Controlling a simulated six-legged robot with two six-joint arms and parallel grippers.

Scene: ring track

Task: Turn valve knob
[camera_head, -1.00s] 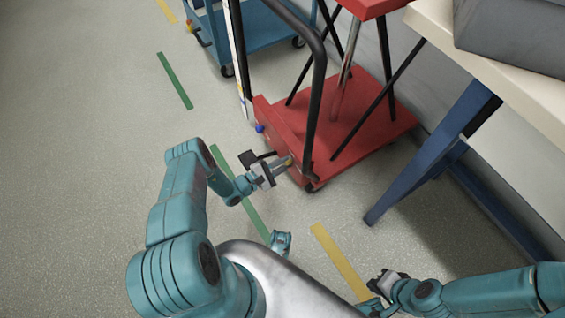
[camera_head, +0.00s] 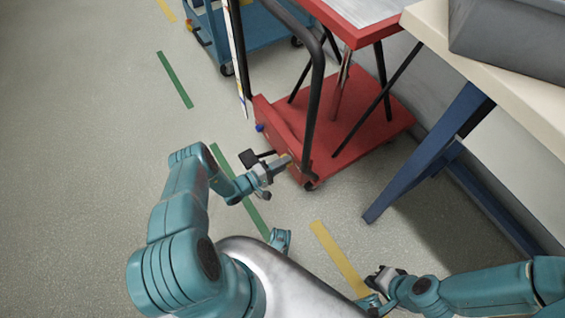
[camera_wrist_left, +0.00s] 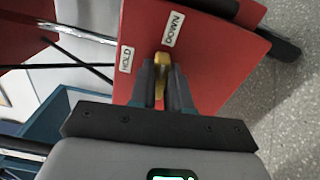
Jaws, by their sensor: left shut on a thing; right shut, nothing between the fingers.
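The valve knob is a yellow lever (camera_wrist_left: 162,65) on a red panel (camera_wrist_left: 205,60) in the left wrist view. Its tip lies between a HOLD label (camera_wrist_left: 126,60) and a DOWN label (camera_wrist_left: 173,28), beside the DOWN label. My left gripper (camera_wrist_left: 161,78) is shut on the knob, with one finger on each side. In the head view my left gripper (camera_head: 277,167) is at the near end of the red lift cart (camera_head: 350,145); the knob is mostly hidden there. My right gripper (camera_head: 372,276) is shut and empty, low over the floor at the lower right.
A black push handle (camera_head: 315,95) rises beside my left gripper. The lift's red-edged top (camera_head: 355,32) is above the cart base. A blue cart (camera_head: 255,40) stands behind. A blue-legged table (camera_head: 430,150) is at the right. The floor at the left is clear.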

